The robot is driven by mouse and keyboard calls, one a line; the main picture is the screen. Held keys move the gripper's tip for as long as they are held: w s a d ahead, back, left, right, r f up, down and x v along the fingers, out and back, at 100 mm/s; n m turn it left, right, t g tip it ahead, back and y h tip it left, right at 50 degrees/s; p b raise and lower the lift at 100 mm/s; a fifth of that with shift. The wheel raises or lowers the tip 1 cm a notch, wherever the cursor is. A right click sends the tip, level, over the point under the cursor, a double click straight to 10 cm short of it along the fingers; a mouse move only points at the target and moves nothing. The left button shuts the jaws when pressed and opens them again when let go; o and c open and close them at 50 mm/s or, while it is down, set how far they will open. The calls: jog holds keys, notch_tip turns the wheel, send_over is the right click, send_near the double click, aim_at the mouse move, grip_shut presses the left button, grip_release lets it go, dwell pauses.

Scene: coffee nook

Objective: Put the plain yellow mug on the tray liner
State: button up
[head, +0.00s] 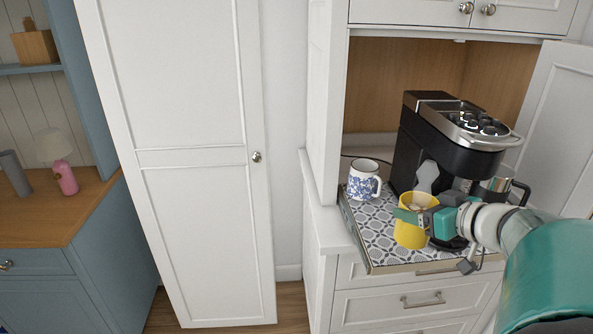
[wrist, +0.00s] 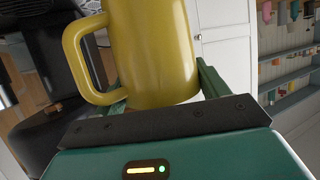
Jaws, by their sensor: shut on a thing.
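The plain yellow mug (head: 408,232) is upright in my gripper (head: 422,215), over the front part of the tray liner. In the wrist view the mug (wrist: 152,50) fills the space between the green fingers of my gripper (wrist: 160,92), with its handle to the left. My gripper is shut on the mug. The tray liner (head: 378,224) is white with a grey geometric pattern and lies in a shallow tray on the counter. I cannot tell whether the mug's base touches the liner.
A white mug with blue flowers (head: 364,180) stands at the back left of the liner. A black coffee machine (head: 447,140) stands behind the yellow mug, to the right. An open white cabinet door (head: 558,130) is at the far right. The liner's left front part is bare.

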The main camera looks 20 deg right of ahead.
jog(key=shift+w+d+f, duration=0.5)
jog(key=shift+w+f, duration=0.8)
jog(key=shift+f, duration=0.45)
jog(key=shift+w+d+f, duration=0.55)
jog(key=shift+w+f, duration=0.7)
jog(key=shift+f, duration=0.45)
jog(key=shift+w+d+f, duration=0.5)
jog(key=shift+w+f, duration=0.8)
jog(key=shift+f, duration=0.45)
jog(key=shift+f, duration=0.1)
jog(key=o, duration=1.4)
jog(key=shift+f, duration=0.1)
